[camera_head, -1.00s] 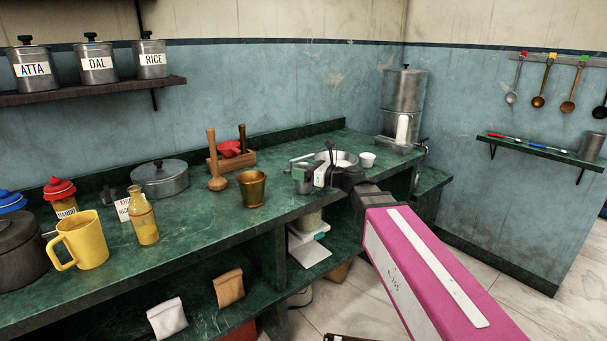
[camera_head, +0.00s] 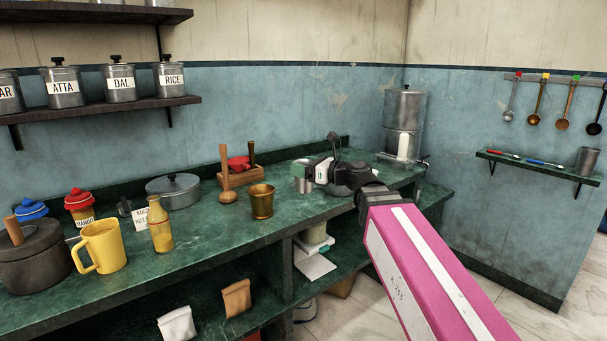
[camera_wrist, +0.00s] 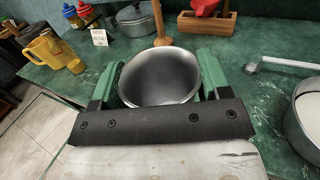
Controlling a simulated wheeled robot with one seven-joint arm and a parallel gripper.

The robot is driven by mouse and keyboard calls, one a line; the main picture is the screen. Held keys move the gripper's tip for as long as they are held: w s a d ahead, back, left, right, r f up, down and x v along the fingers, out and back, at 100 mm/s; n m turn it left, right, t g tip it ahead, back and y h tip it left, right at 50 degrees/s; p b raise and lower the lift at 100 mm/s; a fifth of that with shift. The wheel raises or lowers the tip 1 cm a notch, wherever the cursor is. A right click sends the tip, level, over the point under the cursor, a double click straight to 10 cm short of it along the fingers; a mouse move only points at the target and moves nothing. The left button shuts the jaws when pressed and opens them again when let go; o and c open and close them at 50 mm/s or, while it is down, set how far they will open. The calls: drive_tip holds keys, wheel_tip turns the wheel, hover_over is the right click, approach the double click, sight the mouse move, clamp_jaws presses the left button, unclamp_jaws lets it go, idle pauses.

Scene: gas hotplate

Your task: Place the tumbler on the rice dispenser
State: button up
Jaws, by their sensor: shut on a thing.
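A plain steel tumbler (camera_head: 302,177) is gripped at the middle of the counter. In the wrist view it (camera_wrist: 160,80) sits between the two green fingers, open mouth toward the camera. My gripper (camera_head: 312,173) is shut on it; in the wrist view the fingers (camera_wrist: 158,84) press its sides. It seems held just above the counter; any gap beneath is hidden. I cannot surely tell the rice dispenser. A tall steel canister unit with a clear lower part (camera_head: 404,115) stands in the back corner, and a tin labelled RICE (camera_head: 171,80) stands on the wall shelf.
A brass tumbler (camera_head: 262,201), a lidded pot (camera_head: 173,191) and a wooden holder (camera_head: 237,172) stand left of my gripper. A yellow mug (camera_head: 101,246) and a bottle (camera_head: 160,228) are further left. A pan (camera_wrist: 305,120) is close on the right in the wrist view.

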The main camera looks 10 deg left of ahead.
drive_tip(key=shift+s+r, duration=0.35)
drive_tip(key=shift+s, duration=0.15)
drive_tip(key=w+d+f+m+t+h, duration=0.15)
drive_tip(key=w+d+f, duration=0.25)
drive_tip(key=d+f, duration=1.05)
drive_tip(key=w+d+f+m+t+h, duration=0.15)
drive_tip(key=w+d+f, duration=0.25)
drive_tip(key=d+f, duration=1)
drive_tip(key=w+a+f+n+g+y, duration=0.1)
drive_tip(key=w+a+f, duration=0.45)
drive_tip(key=f, duration=0.45)
drive_tip(key=w+a+f+n+g+y, duration=0.15)
drive_tip(key=w+a+f, duration=0.4)
drive_tip(key=f, duration=0.55)
drive_tip(key=x, duration=1.2)
drive_tip(key=shift+w+a, duration=0.1)
drive_tip(key=shift+a, duration=0.1)
drive_tip(key=x, duration=0.5)
